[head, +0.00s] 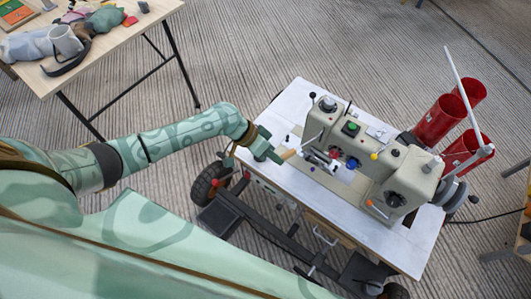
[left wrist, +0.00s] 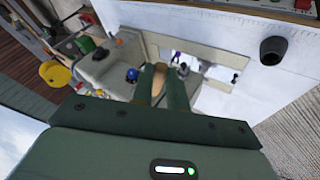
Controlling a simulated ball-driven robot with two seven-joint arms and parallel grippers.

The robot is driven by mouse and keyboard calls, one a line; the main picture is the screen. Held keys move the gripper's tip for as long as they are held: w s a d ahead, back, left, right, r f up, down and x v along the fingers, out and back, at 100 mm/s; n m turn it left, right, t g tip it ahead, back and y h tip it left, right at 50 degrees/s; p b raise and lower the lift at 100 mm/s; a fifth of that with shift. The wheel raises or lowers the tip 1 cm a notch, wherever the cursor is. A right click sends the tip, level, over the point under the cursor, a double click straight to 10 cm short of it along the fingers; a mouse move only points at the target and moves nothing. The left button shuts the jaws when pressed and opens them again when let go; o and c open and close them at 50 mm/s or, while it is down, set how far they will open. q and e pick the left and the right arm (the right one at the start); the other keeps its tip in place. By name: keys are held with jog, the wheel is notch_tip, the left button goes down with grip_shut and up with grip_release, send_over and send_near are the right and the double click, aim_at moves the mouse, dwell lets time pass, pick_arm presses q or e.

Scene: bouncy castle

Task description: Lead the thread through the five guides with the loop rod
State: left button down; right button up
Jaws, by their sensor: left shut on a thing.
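My left gripper (head: 276,156) is at the left end of the sewing machine (head: 345,190), low over the white table top. It is shut on the tan wooden handle of the loop rod (head: 288,154). In the left wrist view the handle (left wrist: 157,82) sits between the two green fingers, with the machine just beyond them. The rod's thin end cannot be made out. Small coloured knobs and fittings sit on the machine, among them a blue one (left wrist: 131,74). The thread and the five guides are too small to tell apart. My right gripper is in neither view.
The machine stands on a white wheeled table (head: 290,105). Red cone-shaped holders (head: 440,120) and a pale upright stand (head: 462,85) are at its right. A dark knob (left wrist: 271,50) stands on the white surface. A wooden table (head: 105,45) with clutter is at the far left.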

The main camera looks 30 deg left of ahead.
pick_arm(q)
jog(key=shift+w+d, duration=0.25)
jog(key=shift+w, duration=0.1)
jog(key=shift+r, duration=0.1)
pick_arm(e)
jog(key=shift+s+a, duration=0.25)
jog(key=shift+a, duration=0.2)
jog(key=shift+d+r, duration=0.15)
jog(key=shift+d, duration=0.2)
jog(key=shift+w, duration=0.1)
pick_arm(q)
jog(key=s, duration=0.1)
jog(key=s+a+p, duration=0.1)
jog(key=s, duration=0.1)
jog(key=s+a+p, duration=0.1)
jog(key=shift+s+a+f, duration=0.15)
jog(key=shift+a+f, duration=0.1)
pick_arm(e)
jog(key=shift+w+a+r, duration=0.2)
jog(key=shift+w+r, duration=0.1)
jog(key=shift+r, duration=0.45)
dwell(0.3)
